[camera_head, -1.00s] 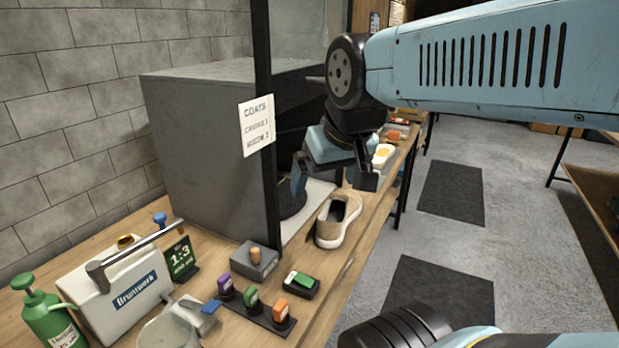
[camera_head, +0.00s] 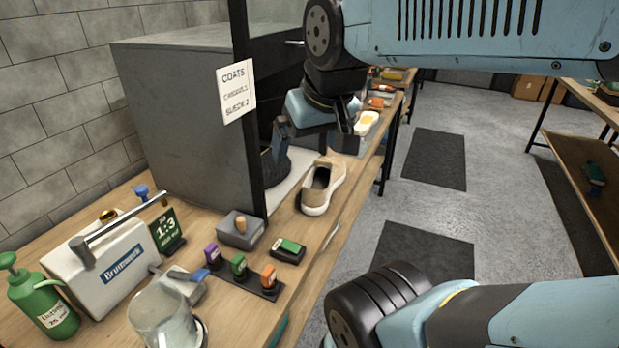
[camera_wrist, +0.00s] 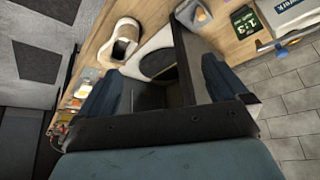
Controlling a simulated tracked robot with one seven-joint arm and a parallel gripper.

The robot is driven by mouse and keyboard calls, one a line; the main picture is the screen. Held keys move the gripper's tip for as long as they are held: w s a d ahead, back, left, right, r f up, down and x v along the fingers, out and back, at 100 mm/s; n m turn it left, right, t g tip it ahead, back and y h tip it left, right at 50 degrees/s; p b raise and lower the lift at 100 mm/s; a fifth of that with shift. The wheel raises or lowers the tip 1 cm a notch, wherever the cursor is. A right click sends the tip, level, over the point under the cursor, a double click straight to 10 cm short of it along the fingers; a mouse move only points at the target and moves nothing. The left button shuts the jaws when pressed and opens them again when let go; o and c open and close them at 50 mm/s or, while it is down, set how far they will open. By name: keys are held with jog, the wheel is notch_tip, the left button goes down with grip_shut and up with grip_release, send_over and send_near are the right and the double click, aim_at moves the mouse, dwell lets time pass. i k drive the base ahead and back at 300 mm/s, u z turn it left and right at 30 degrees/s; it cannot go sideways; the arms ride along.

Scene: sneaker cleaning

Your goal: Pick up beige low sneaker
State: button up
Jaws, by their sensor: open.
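The beige low sneaker (camera_head: 324,186) stands upright on the wooden bench in the head view, near the bench's right edge. It also shows at the upper left in the wrist view (camera_wrist: 121,42). My gripper (camera_head: 318,134) is open and empty, above and behind the sneaker as the head view sees it, close to the booth opening. In the wrist view my gripper (camera_wrist: 155,88) has its two dark fingers wide apart, with the sneaker beyond them and off to the left. Nothing covers the sneaker.
A grey booth (camera_head: 185,130) with a dark post and a "COATS" card (camera_head: 237,92) stands left of the sneaker. Colored stamps (camera_head: 240,268), a grey block (camera_head: 240,230), a white box (camera_head: 112,258) and a glass jar (camera_head: 162,318) crowd the near bench. Floor to the right is open.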

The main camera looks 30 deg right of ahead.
aim_at(326, 175)
jog(key=u, duration=1.1)
jog(key=k, duration=1.3)
jog(key=z, duration=1.1)
jog(key=i, duration=1)
jog(key=u, duration=0.05)
